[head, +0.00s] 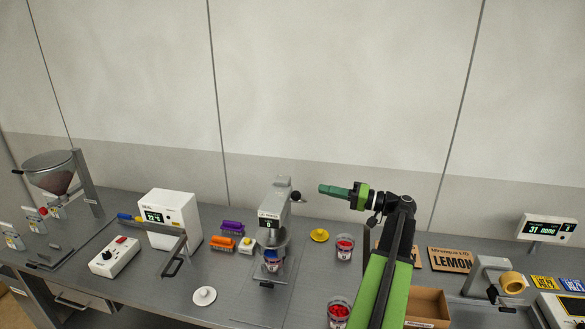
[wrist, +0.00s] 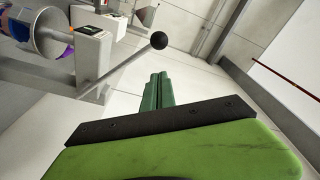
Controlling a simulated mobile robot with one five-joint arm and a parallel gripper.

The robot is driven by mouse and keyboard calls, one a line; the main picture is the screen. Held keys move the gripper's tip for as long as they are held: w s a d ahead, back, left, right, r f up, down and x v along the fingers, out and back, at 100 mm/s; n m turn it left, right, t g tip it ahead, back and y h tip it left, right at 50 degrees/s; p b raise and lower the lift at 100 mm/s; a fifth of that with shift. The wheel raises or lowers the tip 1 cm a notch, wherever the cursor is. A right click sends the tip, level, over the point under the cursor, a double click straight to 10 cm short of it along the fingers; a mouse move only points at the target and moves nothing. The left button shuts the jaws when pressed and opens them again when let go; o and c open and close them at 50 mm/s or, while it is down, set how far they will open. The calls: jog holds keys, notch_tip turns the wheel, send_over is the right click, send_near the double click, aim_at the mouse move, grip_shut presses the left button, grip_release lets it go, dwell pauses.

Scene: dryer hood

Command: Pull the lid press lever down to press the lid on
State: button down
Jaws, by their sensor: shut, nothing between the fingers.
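The lid press (head: 271,221) is a grey post-mounted machine in the middle of the bench in the head view. Its lever ends in a black ball knob (head: 296,196) at the upper right side. In the wrist view the lever rod (wrist: 118,67) slants up to the black knob. A jar (head: 271,263) stands under the press head; its lid cannot be made out clearly. My gripper (head: 322,189) has green fingers that are shut and empty, right of the knob and apart from it. In the wrist view the fingertips (wrist: 159,77) lie below the knob in the picture.
A yellow lid (head: 320,236) and red-filled jars (head: 344,247) stand right of the press. A white lid (head: 204,296) lies at front left. Purple and orange blocks (head: 222,243) and a white sealing box (head: 170,215) stand left. A cardboard box (head: 428,307) is at right.

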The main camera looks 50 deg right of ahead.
jog(key=shift+s+d+r+t, duration=0.3)
jog(key=shift+s+d+r, duration=0.3)
jog(key=shift+d+r, duration=0.2)
jog(key=f+p+x, duration=0.1)
jog(key=x, duration=1)
jog(key=s, duration=0.1)
jog(key=s+a+f+b, duration=0.1)
jog(key=s+a+b, duration=0.1)
jog(key=shift+a+f, duration=0.1)
jog(key=shift+f, duration=0.15)
